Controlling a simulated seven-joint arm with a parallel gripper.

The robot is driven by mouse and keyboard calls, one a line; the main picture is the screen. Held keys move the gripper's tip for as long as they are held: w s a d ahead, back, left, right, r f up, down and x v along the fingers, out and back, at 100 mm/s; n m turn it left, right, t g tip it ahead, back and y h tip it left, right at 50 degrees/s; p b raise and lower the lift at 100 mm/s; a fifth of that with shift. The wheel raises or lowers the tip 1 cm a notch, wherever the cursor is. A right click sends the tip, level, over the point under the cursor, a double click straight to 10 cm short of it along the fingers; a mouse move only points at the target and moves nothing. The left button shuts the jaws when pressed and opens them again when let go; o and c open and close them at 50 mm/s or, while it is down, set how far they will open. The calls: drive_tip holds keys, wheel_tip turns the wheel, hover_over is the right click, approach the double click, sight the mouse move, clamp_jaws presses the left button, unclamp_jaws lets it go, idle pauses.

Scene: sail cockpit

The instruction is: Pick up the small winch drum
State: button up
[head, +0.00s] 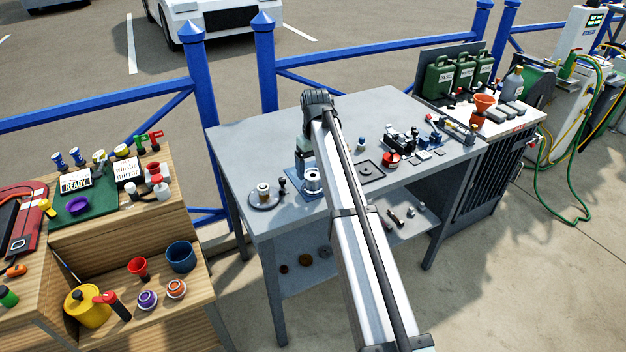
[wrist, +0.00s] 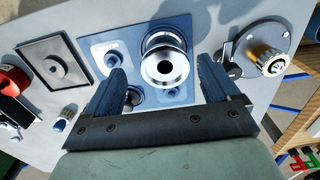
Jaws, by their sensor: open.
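A silver, spool-shaped winch drum (wrist: 165,64) stands on a blue mat (wrist: 127,30) in the wrist view, showing its round top with a dark central hole. It also shows in the head view (head: 312,183) on the grey workbench, left of my arm. My gripper (wrist: 162,68) is open, with one finger to each side of the drum and a gap at both sides. Its fingers do not visibly touch the drum. A smaller metal part (wrist: 132,97) lies on the mat beside the left finger, partly hidden. In the head view my arm mostly hides the fingers.
A round grey plate with a brass-and-white part (wrist: 268,60) and a dark knob stands right of the drum. A dark square tray (wrist: 55,66) and a red round part (wrist: 14,80) lie to the left. The bench (head: 240,140) is clear at its back left.

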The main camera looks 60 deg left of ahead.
sight(313, 175)
drive_tip(key=shift+s+a+f, duration=0.1)
drive_tip(key=shift+s+f, duration=0.05)
drive_tip(key=shift+f, duration=1.2)
drive_tip(key=shift+s+a+f, duration=0.1)
drive_tip(key=shift+s+f, duration=0.05)
drive_tip(key=shift+f, duration=1.15)
drive_tip(key=c, duration=1.2)
wheel_tip(313, 175, up, 10)
drive_tip(key=shift+r, duration=0.1)
drive_tip(key=shift+r, duration=1.45)
